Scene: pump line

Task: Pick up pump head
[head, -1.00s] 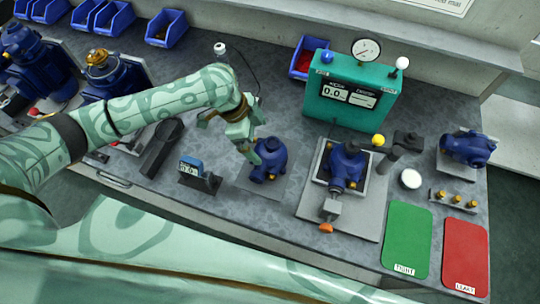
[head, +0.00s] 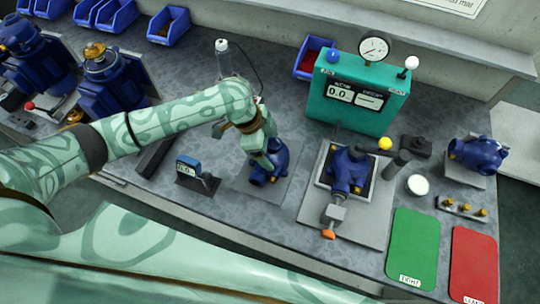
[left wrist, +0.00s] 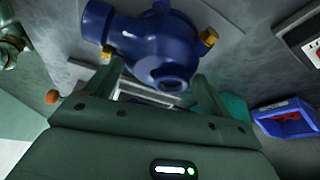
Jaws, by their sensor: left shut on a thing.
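A blue pump head (head: 271,172) with brass fittings is on a grey mat in the middle of the bench. My left gripper (head: 262,150) is at its upper left side and partly covers it. In the left wrist view the blue pump head (left wrist: 160,48) fills the upper middle, between the two fingers of my left gripper (left wrist: 158,84), which is shut on it. I cannot tell whether it is clear of the mat. My right gripper is not in view.
Another blue pump (head: 347,172) sits in a fixture to the right. A teal gauge box (head: 355,108) stands behind it. A third blue pump (head: 478,154) is at the far right. Green (head: 412,245) and red (head: 473,262) pads lie front right. A small blue-screened device (head: 190,170) is left of the mat.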

